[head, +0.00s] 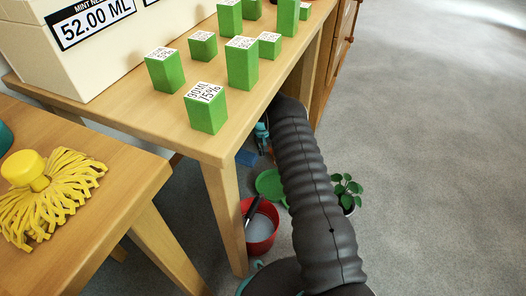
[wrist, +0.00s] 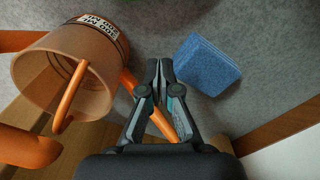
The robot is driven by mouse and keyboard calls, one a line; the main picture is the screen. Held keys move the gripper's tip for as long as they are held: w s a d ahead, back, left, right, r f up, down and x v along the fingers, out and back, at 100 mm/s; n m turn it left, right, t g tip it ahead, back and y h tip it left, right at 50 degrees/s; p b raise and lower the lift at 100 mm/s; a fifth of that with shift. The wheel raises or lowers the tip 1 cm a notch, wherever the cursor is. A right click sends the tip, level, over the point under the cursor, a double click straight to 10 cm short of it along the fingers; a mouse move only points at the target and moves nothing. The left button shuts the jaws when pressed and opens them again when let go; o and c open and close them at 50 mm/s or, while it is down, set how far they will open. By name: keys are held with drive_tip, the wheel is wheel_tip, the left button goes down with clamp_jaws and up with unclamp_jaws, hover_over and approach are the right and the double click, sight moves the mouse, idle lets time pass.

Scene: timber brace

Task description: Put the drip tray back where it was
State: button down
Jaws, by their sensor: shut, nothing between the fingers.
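A round green dish (head: 270,183), which looks like the drip tray, lies on the grey floor under the table, partly hidden by my arm in the head view. My gripper (wrist: 160,78) is shut and empty in the wrist view, its fingertips together. It is under the table, mostly hidden behind the tabletop and my arm in the head view. The potted plant (head: 346,192) stands on the floor to the right of my arm, apart from the dish. I cannot make out the dish clearly in the wrist view.
A blue sponge-like block (wrist: 207,64) lies right of my fingertips. A brown bucket-like container (wrist: 72,68) with orange parts is on the left. A red bucket (head: 261,228) stands beside a table leg (head: 225,215). Green blocks (head: 207,108) stand on the table (head: 150,115). Floor at right is clear.

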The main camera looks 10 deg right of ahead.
sight(262, 165)
wheel_tip(262, 165, down, 7)
drive_tip(key=shift+r+b, duration=0.1)
drive_tip(key=shift+b, duration=0.3)
drive_tip(key=shift+s+r, duration=0.25)
drive_tip(key=shift+s, duration=0.4)
drive_tip(key=shift+s+f+p, duration=0.1)
drive_tip(key=shift+s+p, duration=0.3)
drive_tip(key=shift+s, duration=1)
drive_tip(key=shift+d, duration=0.1)
